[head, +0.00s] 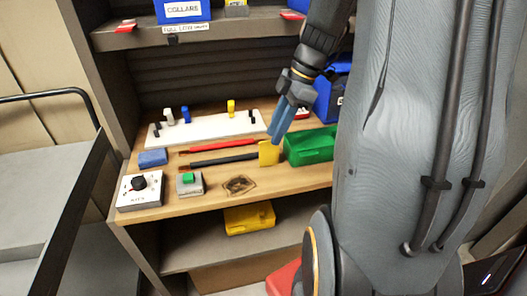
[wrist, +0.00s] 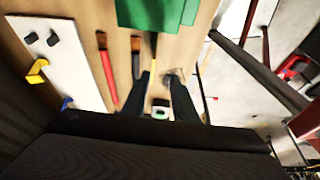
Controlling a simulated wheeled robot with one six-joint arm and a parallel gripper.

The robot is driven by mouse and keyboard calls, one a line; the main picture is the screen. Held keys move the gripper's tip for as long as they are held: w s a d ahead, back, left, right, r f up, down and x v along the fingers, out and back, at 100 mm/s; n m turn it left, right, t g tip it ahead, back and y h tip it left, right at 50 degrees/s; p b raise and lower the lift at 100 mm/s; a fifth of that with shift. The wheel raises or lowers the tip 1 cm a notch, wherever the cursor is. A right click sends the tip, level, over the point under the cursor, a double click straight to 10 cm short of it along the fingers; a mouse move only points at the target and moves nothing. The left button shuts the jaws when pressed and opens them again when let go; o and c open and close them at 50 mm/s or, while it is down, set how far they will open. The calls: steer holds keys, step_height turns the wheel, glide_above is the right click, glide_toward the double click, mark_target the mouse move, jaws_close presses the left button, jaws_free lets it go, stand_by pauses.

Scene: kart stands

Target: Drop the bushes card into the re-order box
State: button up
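A yellow card (head: 268,153) stands upright at the left end of a green bin (head: 311,146) on the wooden bench. I cannot read any lettering on it, so I cannot tell whether it is the bushes card. In the wrist view the yellow card (wrist: 153,55) shows nearly edge-on, just beyond my fingertips and below the green bin (wrist: 158,12). My gripper (head: 276,138) points down at the card. In the wrist view my gripper (wrist: 160,78) has its two dark fingers apart, with a gap between them. No box with a readable re-order label shows.
A red tool (head: 218,146) and a dark tool (head: 224,159) lie left of the card. A white peg board (head: 205,128) is behind. A blue bin (head: 332,95) stands right. A yellow bin (head: 250,217) and red box (head: 283,279) are lower. A shelf (head: 190,37) hangs above.

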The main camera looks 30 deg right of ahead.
mark_target(259, 165)
steer(key=shift+w+d+f+b, duration=0.1)
steer(key=shift+w+f+b, duration=0.25)
steer(key=shift+w, duration=0.3)
steer(key=shift+s+f, duration=0.1)
steer(key=shift+f, duration=0.1)
steer(key=shift+f+b, duration=0.45)
steer(key=shift+b, duration=0.1)
steer(key=shift+p+x, duration=1.05)
steer(key=shift+x, duration=2.85)
jaws_close()
